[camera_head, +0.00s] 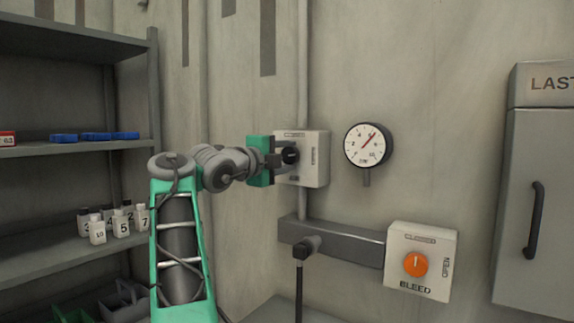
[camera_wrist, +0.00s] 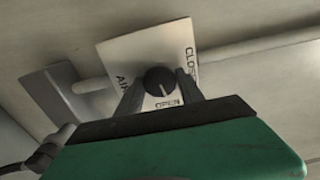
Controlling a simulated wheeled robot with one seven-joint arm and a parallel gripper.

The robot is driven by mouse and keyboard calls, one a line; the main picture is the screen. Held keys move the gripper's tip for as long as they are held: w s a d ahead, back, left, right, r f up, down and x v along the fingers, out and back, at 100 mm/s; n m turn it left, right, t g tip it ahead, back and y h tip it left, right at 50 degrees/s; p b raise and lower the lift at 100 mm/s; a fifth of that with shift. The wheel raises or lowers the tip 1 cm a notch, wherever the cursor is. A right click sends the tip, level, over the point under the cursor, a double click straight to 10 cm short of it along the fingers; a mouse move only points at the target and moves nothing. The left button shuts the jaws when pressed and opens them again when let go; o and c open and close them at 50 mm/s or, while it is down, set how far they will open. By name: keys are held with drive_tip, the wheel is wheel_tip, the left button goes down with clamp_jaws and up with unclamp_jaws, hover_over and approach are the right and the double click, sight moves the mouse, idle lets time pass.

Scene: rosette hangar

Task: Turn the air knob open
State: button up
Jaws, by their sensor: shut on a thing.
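The air knob (camera_wrist: 158,82) is a round black knob on a pale square plate. The plate (camera_wrist: 128,52) carries the words AIR, OPEN and CLOSE in the wrist view, some partly hidden. In the head view the knob (camera_head: 290,155) sits on the front of a pale wall box (camera_head: 316,158). My gripper (camera_wrist: 160,92) has its two dark fingers on either side of the knob and is shut on it. It also shows in the head view (camera_head: 284,156), reaching the box from the left. I cannot tell exactly where the knob's pointer stands.
A round gauge (camera_head: 368,145) is right of the box. Below are a grey wall bar (camera_head: 345,245) and a BLEED box (camera_head: 420,240) with an orange knob (camera_head: 417,264). A grey cabinet (camera_head: 545,200) stands right; shelves (camera_head: 75,150) with bottles stand left.

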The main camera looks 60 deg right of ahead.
drive_tip(key=shift+f+m+b, duration=0.1)
drive_tip(key=shift+m+b, duration=0.3)
drive_tip(key=shift+m, duration=0.6)
drive_tip(key=o, duration=1.4)
drive_tip(key=a, duration=0.2)
drive_tip(key=a+b, duration=0.1)
drive_tip(key=a, duration=0.2)
drive_tip(key=w+a, duration=0.1)
drive_tip(key=a, duration=0.1)
drive_tip(key=shift+w+a, duration=0.1)
drive_tip(key=shift+a, duration=0.25)
